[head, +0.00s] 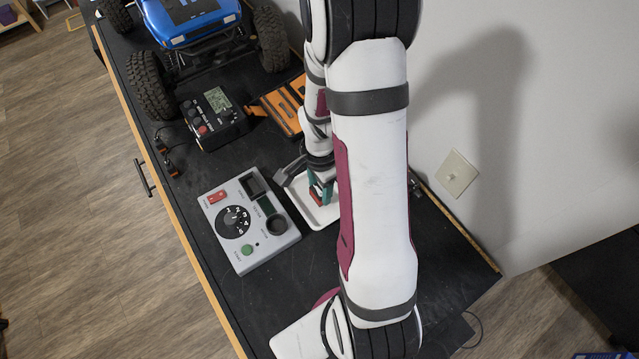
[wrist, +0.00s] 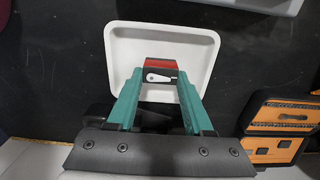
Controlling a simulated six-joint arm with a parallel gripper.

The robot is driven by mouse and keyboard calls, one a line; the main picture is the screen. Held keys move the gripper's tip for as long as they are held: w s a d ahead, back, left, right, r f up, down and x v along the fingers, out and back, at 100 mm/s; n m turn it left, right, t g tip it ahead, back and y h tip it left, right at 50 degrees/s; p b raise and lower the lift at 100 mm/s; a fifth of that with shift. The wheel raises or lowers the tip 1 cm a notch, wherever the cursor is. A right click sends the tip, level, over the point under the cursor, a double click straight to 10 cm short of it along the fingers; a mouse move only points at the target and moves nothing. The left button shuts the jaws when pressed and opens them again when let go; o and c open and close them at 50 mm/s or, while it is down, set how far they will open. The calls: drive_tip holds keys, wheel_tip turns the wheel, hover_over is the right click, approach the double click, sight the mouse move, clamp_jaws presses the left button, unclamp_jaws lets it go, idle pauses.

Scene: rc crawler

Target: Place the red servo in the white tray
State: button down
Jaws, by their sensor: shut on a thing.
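The white tray (wrist: 210,48) is a shallow rectangle with rounded corners on the black table. In the head view, the white tray (head: 326,219) is partly hidden behind my arm. My gripper (wrist: 160,78) has teal fingers and is shut on the red servo (wrist: 160,65), which has a black body part and a white horn. The servo is over the inside of the tray; whether it touches the tray floor I cannot tell. In the head view, my gripper (head: 321,190) is at the tray, and the servo is mostly hidden.
A grey tester box (head: 248,222) with a dial stands left of the tray. A black charger (head: 213,118), an orange-and-black case (head: 278,108) and a blue crawler (head: 190,25) are farther back. The wall is close on the right. Bare table lies in front of the tester.

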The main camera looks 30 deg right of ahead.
sight(320, 191)
drive_tip(key=shift+c, duration=1.5)
unclamp_jaws()
drive_tip(key=shift+f, duration=0.1)
wheel_tip(320, 191, up, 12)
drive_tip(key=s+a+r+n+y, duration=0.1)
drive_tip(key=s+a+r+n, duration=0.2)
drive_tip(key=s+a+n, duration=0.3)
drive_tip(key=s+a+r+n, duration=0.4)
drive_tip(key=s+a+n, duration=0.2)
drive_tip(key=s+a, duration=0.2)
drive_tip(key=shift+a+r+n+y, duration=0.25)
drive_tip(key=shift+r+n+y, duration=0.05)
drive_tip(key=shift+y, duration=0.1)
drive_tip(key=shift+s, duration=0.1)
